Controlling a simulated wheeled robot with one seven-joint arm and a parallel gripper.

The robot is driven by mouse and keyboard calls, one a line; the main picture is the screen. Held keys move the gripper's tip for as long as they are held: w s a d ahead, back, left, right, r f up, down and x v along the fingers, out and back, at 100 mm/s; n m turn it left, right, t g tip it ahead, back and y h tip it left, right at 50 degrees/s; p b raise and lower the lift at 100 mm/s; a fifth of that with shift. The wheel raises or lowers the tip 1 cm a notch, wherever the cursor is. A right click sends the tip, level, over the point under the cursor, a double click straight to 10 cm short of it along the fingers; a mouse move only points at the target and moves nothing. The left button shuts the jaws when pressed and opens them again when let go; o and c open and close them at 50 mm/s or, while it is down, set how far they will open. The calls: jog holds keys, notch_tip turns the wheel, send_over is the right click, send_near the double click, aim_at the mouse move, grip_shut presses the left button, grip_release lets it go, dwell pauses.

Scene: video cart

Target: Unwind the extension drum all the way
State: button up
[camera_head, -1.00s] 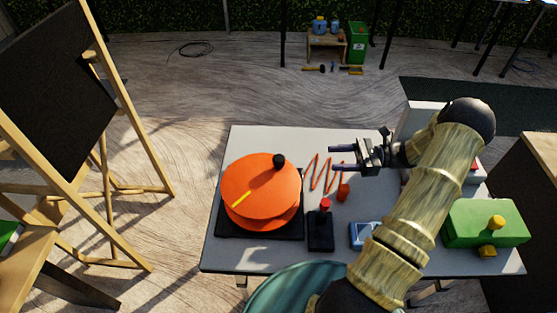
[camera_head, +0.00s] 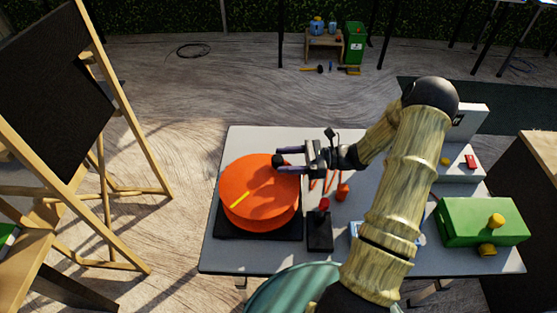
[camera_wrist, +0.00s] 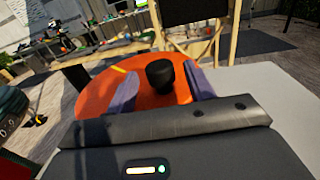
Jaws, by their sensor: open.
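The orange extension drum (camera_head: 262,203) sits on a black base (camera_head: 230,228) at the left of the table. A yellow stripe marks its top. Its black crank knob (camera_wrist: 160,74) stands on the drum's top and shows between my gripper's fingers in the wrist view. My gripper (camera_head: 283,160) is open at the drum's upper right edge, with a finger on either side of the knob (camera_head: 280,159). I cannot tell whether the fingers touch it. The orange cord (camera_head: 315,182) lies in zigzags right of the drum, partly hidden by my gripper, near an orange plug-like end (camera_head: 342,191).
A black box with a red button (camera_head: 320,230) stands right of the drum. A blue tray (camera_head: 356,230) is partly behind my arm. A green box with yellow knobs (camera_head: 483,222) and a grey device (camera_head: 462,165) occupy the table's right side. A wooden easel (camera_head: 133,135) stands left.

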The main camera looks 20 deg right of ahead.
jog(key=shift+x, duration=1.45)
jog(key=shift+d, duration=0.1)
grip_shut()
jog(key=shift+d+r+t, duration=0.1)
jog(key=shift+d+t, duration=0.05)
jog(key=shift+t, duration=0.15)
